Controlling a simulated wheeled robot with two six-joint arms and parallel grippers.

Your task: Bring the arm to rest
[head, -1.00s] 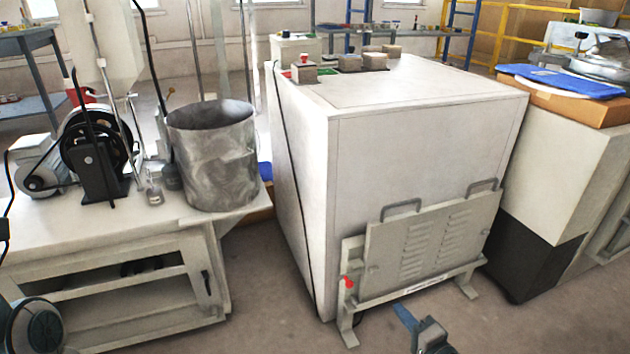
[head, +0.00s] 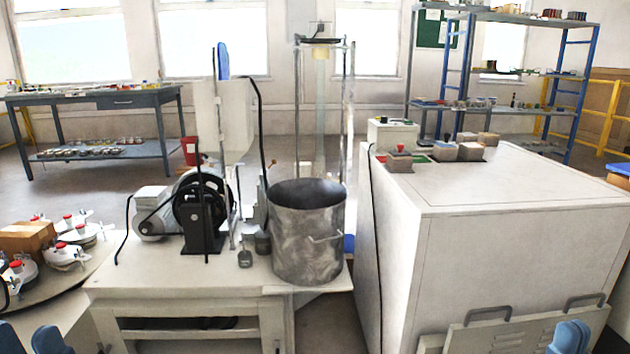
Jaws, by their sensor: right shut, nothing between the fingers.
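My right gripper (head: 570,336) shows only as blue fingertips at the bottom edge of the head view, right of centre. They are shut together with nothing between them. They stand in front of the louvred panel on the large white cabinet. The rest of the right arm is below the picture. At the bottom left corner, two blue rounded parts of my left arm side show a little apart. Whether they are the left gripper's fingers is unclear.
The white cabinet (head: 510,190) fills the right. A metal drum (head: 308,235) and a motor with pulley (head: 195,210) stand on a white bench (head: 150,280). A round table (head: 60,310) with red-capped pots is at left. Shelves (head: 490,105) and a grey table (head: 85,100) stand behind.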

